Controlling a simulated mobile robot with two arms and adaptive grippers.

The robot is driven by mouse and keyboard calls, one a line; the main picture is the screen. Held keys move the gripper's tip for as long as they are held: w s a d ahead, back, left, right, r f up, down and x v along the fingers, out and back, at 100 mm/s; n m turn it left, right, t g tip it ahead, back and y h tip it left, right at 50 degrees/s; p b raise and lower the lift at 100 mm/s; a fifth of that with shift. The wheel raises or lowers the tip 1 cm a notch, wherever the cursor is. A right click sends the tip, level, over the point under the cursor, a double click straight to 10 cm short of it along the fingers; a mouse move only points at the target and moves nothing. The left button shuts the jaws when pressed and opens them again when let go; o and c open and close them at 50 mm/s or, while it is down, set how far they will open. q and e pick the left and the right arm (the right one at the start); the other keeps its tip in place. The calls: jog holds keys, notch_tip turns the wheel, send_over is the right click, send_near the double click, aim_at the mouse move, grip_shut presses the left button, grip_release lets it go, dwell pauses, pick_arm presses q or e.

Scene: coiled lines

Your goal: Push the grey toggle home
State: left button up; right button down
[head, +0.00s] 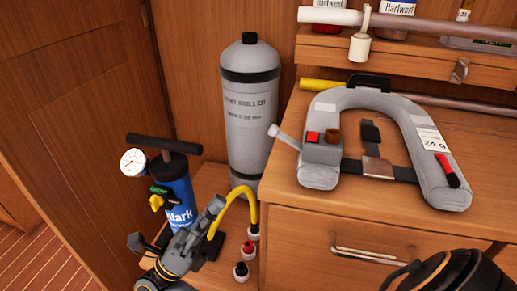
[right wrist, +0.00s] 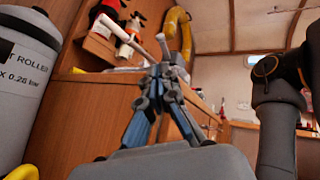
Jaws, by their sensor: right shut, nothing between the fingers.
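The grey toggle (head: 286,136) is a short light-grey rod sticking out to the left from the inflator block on a grey horseshoe-shaped life vest (head: 345,100). It points up and left. The block carries a red button (head: 313,137) and a brown knob (head: 333,136). My right gripper (head: 217,204) is shut and empty, below and left of the toggle, and apart from it in the head view. In the right wrist view the closed fingers (right wrist: 163,72) point ahead, with a grey rod, apparently the toggle (right wrist: 162,45), just beyond the tips. My left gripper is not in view.
A grey cylinder (head: 250,110) stands close behind my right gripper. A yellow hose (head: 242,190) curves beside the fingers. A blue pump (head: 178,190) with a gauge stands left. The vest lies on a wooden cabinet (head: 300,225) with drawers; a shelf (head: 400,58) is behind.

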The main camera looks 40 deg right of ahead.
jog(key=p, duration=0.2)
send_near(271, 135)
pick_arm(q)
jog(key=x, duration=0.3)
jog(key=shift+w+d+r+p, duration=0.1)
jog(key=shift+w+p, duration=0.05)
jog(key=shift+p, duration=0.2)
pick_arm(e)
jog(key=x, duration=0.6)
jog(key=shift+w+d+r, duration=0.2)
jog(key=shift+w+d, duration=0.1)
jog(key=shift+d, duration=0.15)
jog(key=shift+d, duration=0.15)
